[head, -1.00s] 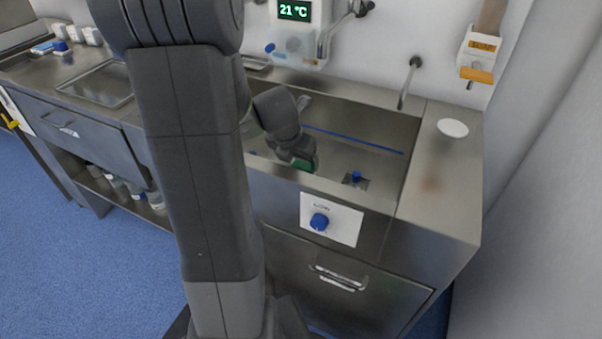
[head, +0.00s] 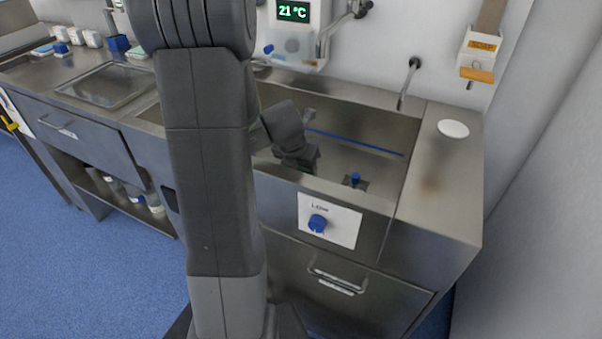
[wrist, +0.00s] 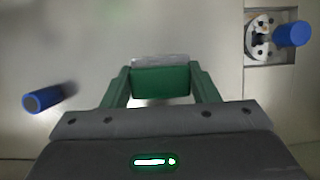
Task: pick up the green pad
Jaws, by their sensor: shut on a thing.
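The green pad (wrist: 160,83) sits between the two green fingers of my gripper (wrist: 163,74) in the wrist view, with a pale grey strip along its far edge. The fingers are shut on it from both sides. In the head view my gripper (head: 302,161) points down inside the steel sink, close to its front wall. There the pad is mostly hidden, and only a little dark green shows under the gripper. I cannot tell whether the pad touches the sink floor.
The sink (head: 385,160) holds a drain with a blue plug (head: 355,179), right of my gripper. A blue cylinder (wrist: 42,99) lies left in the wrist view. A tap (head: 410,80) stands at the back right. The front wall carries a blue knob (head: 318,223).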

